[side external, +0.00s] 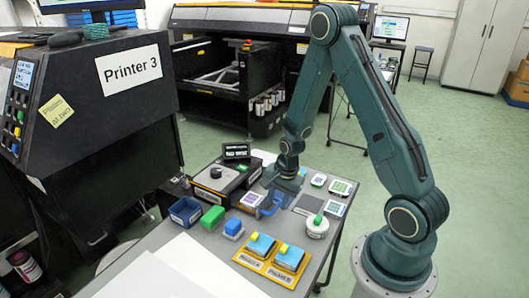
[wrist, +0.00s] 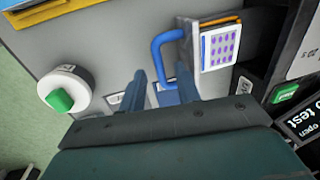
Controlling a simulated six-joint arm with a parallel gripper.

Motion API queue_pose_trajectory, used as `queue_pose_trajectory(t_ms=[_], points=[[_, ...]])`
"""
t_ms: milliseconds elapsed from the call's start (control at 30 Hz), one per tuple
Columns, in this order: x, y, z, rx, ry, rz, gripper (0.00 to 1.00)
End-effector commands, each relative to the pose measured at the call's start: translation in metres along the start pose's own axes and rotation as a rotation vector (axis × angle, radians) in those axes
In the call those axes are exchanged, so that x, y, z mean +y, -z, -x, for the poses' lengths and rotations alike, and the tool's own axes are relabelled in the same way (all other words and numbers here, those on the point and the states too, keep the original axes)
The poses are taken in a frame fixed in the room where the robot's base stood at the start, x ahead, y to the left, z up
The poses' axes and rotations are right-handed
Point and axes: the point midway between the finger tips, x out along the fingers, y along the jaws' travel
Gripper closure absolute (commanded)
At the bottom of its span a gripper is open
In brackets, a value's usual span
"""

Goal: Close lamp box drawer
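The black lamp box (side external: 220,181) stands on the table, with a small black sign on top. Its side also shows at the right edge of the wrist view (wrist: 252,82). What looks like its drawer, with a pale front (wrist: 193,48) and an orange edge, sticks out beside it. A purple-dotted card (wrist: 219,46) lies there, also visible in the side view (side external: 252,199). A blue loop handle (wrist: 157,55) projects from the pale front. My gripper (wrist: 161,70) has its two fingers apart, close to the handle. In the side view my gripper (side external: 284,182) partly hides this area.
A white round holder with a green knob (wrist: 61,100) stands to the left in the wrist view. Small cards lie right of my gripper.

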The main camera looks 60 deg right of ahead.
Motion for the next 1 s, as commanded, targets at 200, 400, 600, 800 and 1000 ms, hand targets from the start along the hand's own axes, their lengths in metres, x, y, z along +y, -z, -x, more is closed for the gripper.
queue_pose_trajectory(t_ms=[200,400,600,800,1000], points=[[0.000,0.000,-0.012,0.000,-0.001,0.000,0.67],[0.000,0.000,-0.015,0.000,0.000,0.000,0.67],[0.000,0.000,-0.015,0.000,0.000,0.000,0.71],[0.000,0.000,-0.014,0.000,0.000,0.000,1.00],[0.000,0.000,-0.014,0.000,0.000,0.000,1.00]])
